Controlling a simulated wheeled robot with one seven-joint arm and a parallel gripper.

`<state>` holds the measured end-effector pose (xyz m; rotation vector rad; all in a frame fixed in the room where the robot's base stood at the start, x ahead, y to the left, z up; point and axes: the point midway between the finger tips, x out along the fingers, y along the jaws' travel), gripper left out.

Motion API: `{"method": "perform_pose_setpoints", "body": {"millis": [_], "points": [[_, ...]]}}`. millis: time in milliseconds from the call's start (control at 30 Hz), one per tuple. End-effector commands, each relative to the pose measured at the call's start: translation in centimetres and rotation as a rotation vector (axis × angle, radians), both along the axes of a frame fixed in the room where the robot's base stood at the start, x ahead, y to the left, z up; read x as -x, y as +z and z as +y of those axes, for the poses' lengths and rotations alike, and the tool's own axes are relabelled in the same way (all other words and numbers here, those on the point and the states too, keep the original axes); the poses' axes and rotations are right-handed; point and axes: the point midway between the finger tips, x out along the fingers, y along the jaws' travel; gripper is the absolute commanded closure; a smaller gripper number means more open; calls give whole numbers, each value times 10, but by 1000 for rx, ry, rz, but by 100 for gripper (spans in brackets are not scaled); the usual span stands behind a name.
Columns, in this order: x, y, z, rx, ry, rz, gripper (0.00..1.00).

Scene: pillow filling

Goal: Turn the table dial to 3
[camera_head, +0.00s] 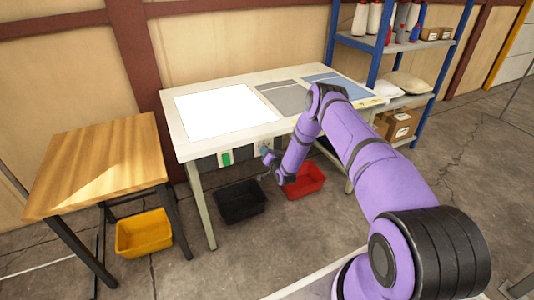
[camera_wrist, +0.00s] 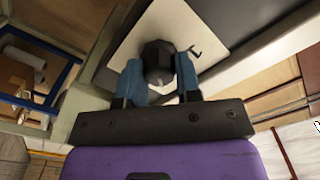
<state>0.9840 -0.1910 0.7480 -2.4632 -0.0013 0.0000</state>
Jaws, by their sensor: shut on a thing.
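The table dial (camera_wrist: 157,62) is a dark faceted knob on a pale square plate (camera_wrist: 130,42) in the wrist view. My gripper (camera_wrist: 158,80) has its two blue fingers on either side of the knob, shut on it. A small dark curved mark shows on the plate beside the knob; I cannot read any number or tell the setting. In the head view my gripper (camera_head: 268,157) is at the front edge of the white-topped table (camera_head: 180,135), at the plate, and the knob is mostly hidden by it.
A green switch (camera_head: 226,158) is on the table front, left of my gripper. A black bin (camera_head: 240,202) and a red bin (camera_head: 305,181) stand on the floor below. A wooden table (camera_head: 100,165) and yellow bin (camera_head: 144,233) are at left. A blue-framed shelf (camera_head: 375,45) stands at right.

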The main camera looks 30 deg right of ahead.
Motion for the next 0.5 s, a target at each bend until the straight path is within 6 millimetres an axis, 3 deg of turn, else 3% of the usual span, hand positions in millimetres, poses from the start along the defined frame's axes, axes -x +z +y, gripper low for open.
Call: {"method": "perform_pose_setpoints", "body": {"millis": [500], "points": [[0,0,-1,-202,-1,0,92]]}}
